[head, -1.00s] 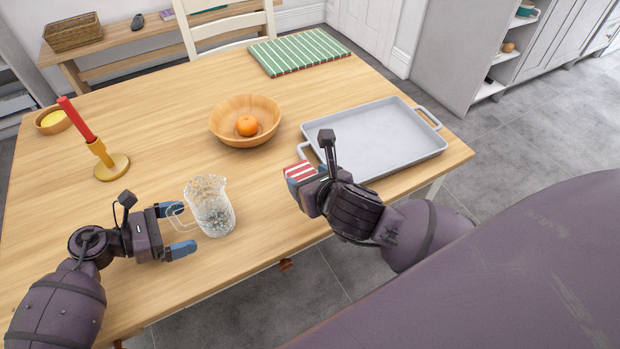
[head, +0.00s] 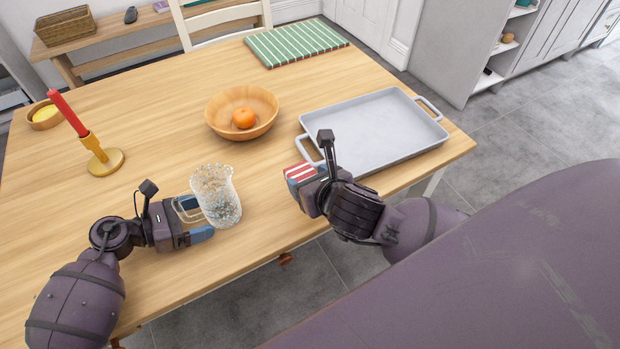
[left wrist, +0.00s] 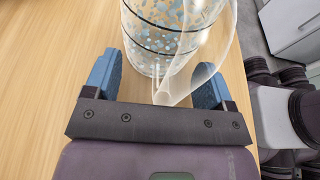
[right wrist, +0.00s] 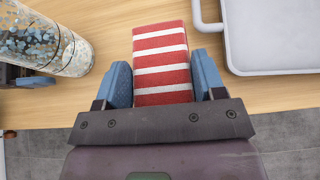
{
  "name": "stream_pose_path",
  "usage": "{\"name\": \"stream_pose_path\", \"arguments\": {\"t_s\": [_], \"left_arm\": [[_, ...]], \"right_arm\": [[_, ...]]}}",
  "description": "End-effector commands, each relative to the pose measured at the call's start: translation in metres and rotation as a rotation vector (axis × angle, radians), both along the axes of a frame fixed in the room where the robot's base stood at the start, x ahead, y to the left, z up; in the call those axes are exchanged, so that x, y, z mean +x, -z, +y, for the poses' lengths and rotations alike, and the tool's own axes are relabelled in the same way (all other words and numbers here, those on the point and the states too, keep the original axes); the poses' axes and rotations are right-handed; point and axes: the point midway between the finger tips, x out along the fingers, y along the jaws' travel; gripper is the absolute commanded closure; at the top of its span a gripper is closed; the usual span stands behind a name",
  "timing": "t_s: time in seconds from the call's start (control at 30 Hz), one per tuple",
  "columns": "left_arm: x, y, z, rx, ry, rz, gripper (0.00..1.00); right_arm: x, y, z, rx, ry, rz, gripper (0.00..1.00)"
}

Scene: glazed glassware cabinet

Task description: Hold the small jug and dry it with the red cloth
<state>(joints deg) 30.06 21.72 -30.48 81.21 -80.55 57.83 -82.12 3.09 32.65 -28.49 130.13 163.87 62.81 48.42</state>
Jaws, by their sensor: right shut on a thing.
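The small jug (head: 221,198) is clear glass with pale blue-grey speckles and stands upright on the table. Its handle points toward my left gripper (head: 201,219). That gripper is open, with one blue finger on each side of the handle; in the left wrist view the jug (left wrist: 165,35) and its handle lie between and beyond the fingertips, apart from them. My right gripper (head: 300,185) is shut on the red cloth (right wrist: 160,62), a folded red-and-white striped block, held to the right of the jug. The jug's speckled side (right wrist: 45,40) also shows in the right wrist view.
A grey tray (head: 409,152) lies at the right of the table. A wooden bowl (head: 262,103) with an orange (head: 243,118) stands behind the jug. A red candle (head: 68,113) in a brass holder (head: 106,161) stands at left. A green striped mat (head: 297,42) lies at the back.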

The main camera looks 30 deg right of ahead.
Motion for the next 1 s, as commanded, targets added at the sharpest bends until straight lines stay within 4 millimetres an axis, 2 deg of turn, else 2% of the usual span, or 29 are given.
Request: {"name": "stream_pose_path", "arguments": {"t_s": [0.03, 0.07, 0.47, 1.0], "left_arm": [[0.0, -0.0003, -0.0002, -0.001, 0.0, 0.0, 0.31], [0.0, -0.0003, -0.0002, -0.001, 0.0, 0.0, 0.35], [0.0, -0.0002, -0.0002, 0.0, 0.0, 0.0, 0.96], [-0.0001, 0.0, 0.0, 0.0, 0.0, 0.0, 0.97]], "right_arm": [[0.0001, -0.0002, 0.0, 0.0, 0.0, 0.0, 0.6], [0.0001, -0.0002, 0.0, 0.0, 0.0, 0.0, 0.6], [0.0001, -0.0001, 0.0, 0.0, 0.0, 0.0, 0.6], [0.0001, -0.0001, 0.0, 0.0, 0.0, 0.0, 0.6]]}}
